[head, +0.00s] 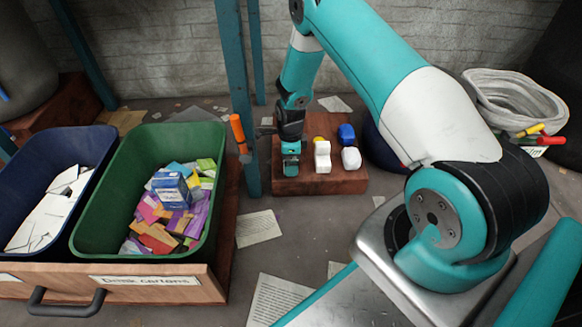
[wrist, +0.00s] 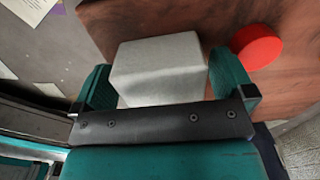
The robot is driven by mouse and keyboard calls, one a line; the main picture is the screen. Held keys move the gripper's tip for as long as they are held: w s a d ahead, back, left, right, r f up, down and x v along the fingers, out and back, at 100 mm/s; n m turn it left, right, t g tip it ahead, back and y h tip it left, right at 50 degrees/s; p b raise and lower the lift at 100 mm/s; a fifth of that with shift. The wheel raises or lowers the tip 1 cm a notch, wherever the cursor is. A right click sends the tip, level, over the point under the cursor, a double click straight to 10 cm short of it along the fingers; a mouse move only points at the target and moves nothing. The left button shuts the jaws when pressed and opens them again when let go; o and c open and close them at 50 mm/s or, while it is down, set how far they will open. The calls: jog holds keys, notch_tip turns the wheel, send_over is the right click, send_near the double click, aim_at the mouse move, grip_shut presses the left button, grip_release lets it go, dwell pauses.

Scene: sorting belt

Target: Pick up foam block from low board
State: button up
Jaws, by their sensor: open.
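The foam block is most likely the pale grey block (wrist: 160,65) in the wrist view, resting on the brown low board (wrist: 120,18). My gripper (wrist: 163,82) is open, with one teal finger on each side of the block; whether either finger touches it I cannot tell. In the head view my gripper (head: 291,160) is over the left part of the low board (head: 320,186). I cannot make out the grey block there, as the gripper likely hides it.
A red round thing (wrist: 257,46) is beside the right finger. A white item (head: 322,157), a blue item (head: 346,134) and a white rounded item (head: 351,158) share the board. A blue post (head: 238,90) stands left, before the green bin (head: 95,225) and dark blue bin (head: 50,140).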

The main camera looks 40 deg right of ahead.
jog(key=shift+f, duration=0.55)
jog(key=shift+r, duration=0.15)
jog(key=c, duration=0.8)
